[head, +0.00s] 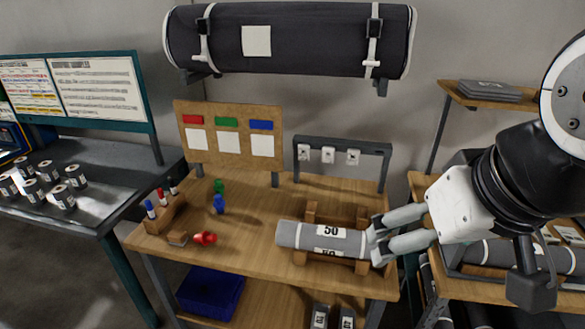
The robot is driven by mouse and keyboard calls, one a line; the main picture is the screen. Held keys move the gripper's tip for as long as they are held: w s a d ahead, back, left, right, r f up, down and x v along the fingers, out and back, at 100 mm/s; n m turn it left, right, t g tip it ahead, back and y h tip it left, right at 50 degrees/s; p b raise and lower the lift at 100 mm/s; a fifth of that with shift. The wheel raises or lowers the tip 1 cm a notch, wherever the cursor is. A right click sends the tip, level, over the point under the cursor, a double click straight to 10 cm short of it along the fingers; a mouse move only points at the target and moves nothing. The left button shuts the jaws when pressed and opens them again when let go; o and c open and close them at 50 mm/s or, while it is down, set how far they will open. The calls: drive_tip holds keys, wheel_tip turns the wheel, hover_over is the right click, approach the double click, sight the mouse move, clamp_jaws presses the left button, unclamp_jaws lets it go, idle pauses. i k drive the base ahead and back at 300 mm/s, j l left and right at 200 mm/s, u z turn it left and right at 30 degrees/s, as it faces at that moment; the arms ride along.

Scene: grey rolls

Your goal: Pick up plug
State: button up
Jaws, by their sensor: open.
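Three small plug-like pieces stand or lie on the wooden workbench (262,262): a green one (218,186) at the back, a blue one (219,205) just in front of it, and a red one (205,238) lying nearer the front edge. A grey roll (322,239) marked "50" rests in a wooden cradle (361,217) at the right of the bench. My gripper (376,240) is open at the roll's right end, well to the right of the coloured pieces. The fingertips hide that end, and I cannot tell whether they touch it.
A wooden holder (163,217) with markers stands at the bench's left. A board with coloured labels (228,136) and a rack with white tags (328,155) stand behind. A large dark roll (310,38) hangs above. A blue bin (210,292) sits below.

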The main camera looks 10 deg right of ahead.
sight(218, 188)
drive_tip(key=i+j+z, duration=0.1)
drive_tip(key=j, duration=0.25)
drive_tip(key=i+j, duration=0.25)
drive_tip(key=j, duration=0.15)
drive_tip(key=i+j+z, duration=0.15)
drive_tip(key=j, duration=0.25)
drive_tip(key=i+j+z, duration=0.1)
drive_tip(key=j, duration=0.3)
drive_tip(key=i+j+z, duration=0.1)
drive_tip(key=i+j, duration=0.15)
drive_tip(key=j, duration=0.15)
drive_tip(key=i+j, duration=0.1)
drive_tip(key=j, duration=0.35)
drive_tip(key=i+j+z, duration=0.15)
drive_tip(key=j, duration=0.25)
